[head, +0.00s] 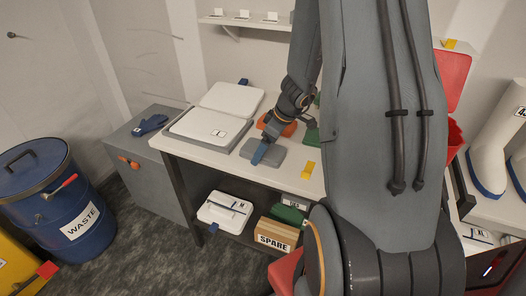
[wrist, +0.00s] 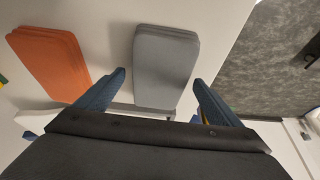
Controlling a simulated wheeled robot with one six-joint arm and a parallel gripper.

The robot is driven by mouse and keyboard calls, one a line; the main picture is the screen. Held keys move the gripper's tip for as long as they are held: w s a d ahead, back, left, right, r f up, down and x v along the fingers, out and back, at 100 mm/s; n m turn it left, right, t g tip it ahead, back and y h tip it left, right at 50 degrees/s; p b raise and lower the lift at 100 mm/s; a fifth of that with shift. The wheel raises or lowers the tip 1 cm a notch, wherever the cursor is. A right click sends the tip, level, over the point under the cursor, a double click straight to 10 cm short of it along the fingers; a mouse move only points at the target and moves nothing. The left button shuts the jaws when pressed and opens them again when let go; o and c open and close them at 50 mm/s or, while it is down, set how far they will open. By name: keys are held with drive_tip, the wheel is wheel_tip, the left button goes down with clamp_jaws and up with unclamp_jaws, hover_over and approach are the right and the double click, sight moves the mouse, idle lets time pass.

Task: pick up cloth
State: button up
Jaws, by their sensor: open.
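A grey folded cloth (wrist: 163,68) lies flat on the white bench top, and in the head view the grey cloth (head: 266,154) is near the bench's front edge. An orange folded cloth (wrist: 50,60) lies beside it, and in the head view the orange cloth (head: 288,129) is partly hidden by my arm. A green cloth (head: 312,134) shows behind my arm. My gripper (wrist: 160,92) is open and empty, its blue fingers apart at either side of the grey cloth's near end. In the head view my gripper (head: 261,153) is at the grey cloth; its exact height is unclear.
An open white case (head: 212,128) stands left of the cloths on the bench (head: 228,163). A yellow item (head: 308,169) lies to the right. A shelf below holds a white case (head: 225,210) and a SPARE box (head: 275,236). A blue waste drum (head: 62,205) stands far left.

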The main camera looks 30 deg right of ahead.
drive_tip(key=shift+c, duration=0.4)
drive_tip(key=c, duration=1.1)
drive_tip(key=shift+r, duration=0.1)
